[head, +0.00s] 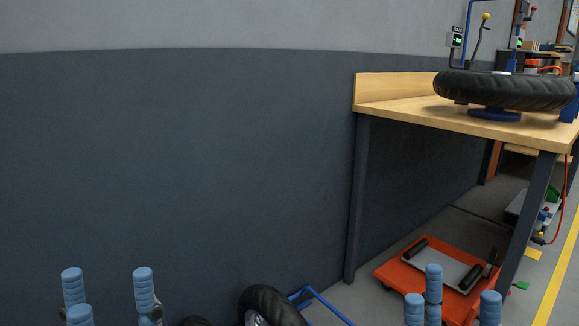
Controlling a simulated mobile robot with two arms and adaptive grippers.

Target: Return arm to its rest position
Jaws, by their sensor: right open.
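My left gripper (108,292) shows at the bottom left of the head view as several blue ribbed fingers pointing up. The fingers stand apart with nothing between them. My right gripper (449,298) shows at the bottom right, also with blue fingers spread and empty. It appears in front of the orange cart. The palms and most of both arms are below the picture edge, so their pose cannot be seen.
A wooden workbench (448,118) stands at the right, with a black tyre (510,92) on a blue stand. An orange cart (399,272) is on the floor under it. A dark wall (190,160) fills the left.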

